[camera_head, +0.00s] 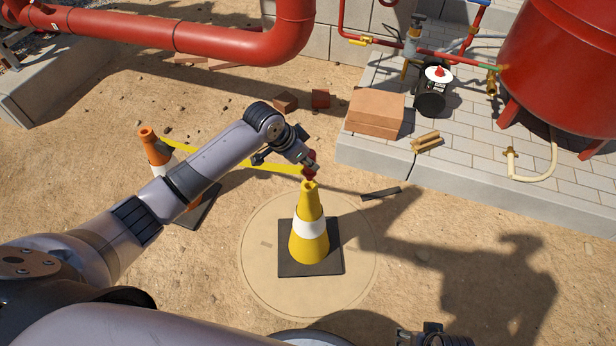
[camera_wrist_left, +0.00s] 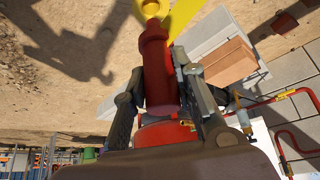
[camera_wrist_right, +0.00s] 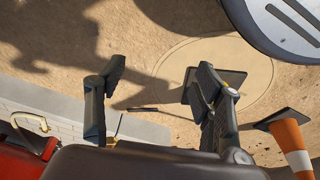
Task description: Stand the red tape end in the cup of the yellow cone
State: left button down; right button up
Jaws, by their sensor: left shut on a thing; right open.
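The yellow cone (camera_head: 309,243) with a white band stands upright on a dark square base, on a round cover. My left gripper (camera_head: 307,164) is shut on the red tape end (camera_wrist_left: 158,75), just above the cone's top in the head view. The red end points towards a yellow piece at the top of the left wrist view. Whether it touches the cup, I cannot tell. Yellow tape (camera_head: 240,168) runs from the red end leftwards to an orange cone (camera_head: 158,153). My right gripper (camera_wrist_right: 158,72) is open and empty, low at the bottom edge of the head view.
A paved slab (camera_head: 470,190) on the right bears a brick-coloured block (camera_head: 375,112), pipes and a red tank (camera_head: 560,65). A big red pipe (camera_head: 200,40) crosses the back. A dark bar (camera_head: 381,193) lies on the sand right of the cone.

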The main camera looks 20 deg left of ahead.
aim_at(305, 172)
pick_arm(q)
notch_tip(305, 172, down, 6)
jog(key=shift+f+b, duration=0.1)
jog(key=shift+b, duration=0.55)
pick_arm(e)
jog(key=r, duration=0.6)
jog(key=shift+w, duration=0.25)
pick_arm(q)
jog(key=c, duration=1.3)
grip_release()
